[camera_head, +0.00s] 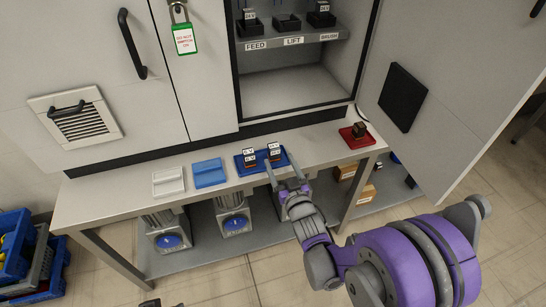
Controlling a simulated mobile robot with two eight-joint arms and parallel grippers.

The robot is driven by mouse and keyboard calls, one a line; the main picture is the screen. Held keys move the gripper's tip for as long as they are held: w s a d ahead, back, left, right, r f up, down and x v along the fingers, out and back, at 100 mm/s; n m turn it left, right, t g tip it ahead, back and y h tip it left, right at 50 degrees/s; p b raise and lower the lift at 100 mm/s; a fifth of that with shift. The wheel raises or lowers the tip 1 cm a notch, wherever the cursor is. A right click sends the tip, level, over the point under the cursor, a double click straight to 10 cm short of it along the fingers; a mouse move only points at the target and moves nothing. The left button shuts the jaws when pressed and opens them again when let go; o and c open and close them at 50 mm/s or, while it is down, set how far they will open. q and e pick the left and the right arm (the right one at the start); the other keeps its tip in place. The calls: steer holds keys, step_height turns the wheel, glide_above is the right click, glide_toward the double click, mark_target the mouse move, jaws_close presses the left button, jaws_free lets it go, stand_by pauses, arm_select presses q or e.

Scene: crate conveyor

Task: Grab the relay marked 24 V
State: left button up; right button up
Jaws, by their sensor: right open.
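Two small dark relays with white labels stand on a blue tray (239,165) on the bench: a left one (249,157) and a right one (275,152). The print on the labels is too small to read surely, so I cannot tell which is marked 24 V. My right gripper (281,163) is open, its two fingers pointing at the tray's front edge, close to the right relay. Nothing shows between the fingers. I cannot tell whether they touch the tray.
The bench (110,205) also holds a white tray (169,181), a blue tray (209,173) and a red tray (354,138) with a dark part. Behind is an open cabinet with a shelf (290,40) labelled FEED, LIFT and BRUSH. Its open door (450,80) stands at right.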

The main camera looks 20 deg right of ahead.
steer(key=w, duration=1)
steer(key=shift+w+a+f+b, duration=0.1)
steer(key=shift+a+f+b, duration=0.05)
steer(key=shift+b, duration=0.25)
jaws_close()
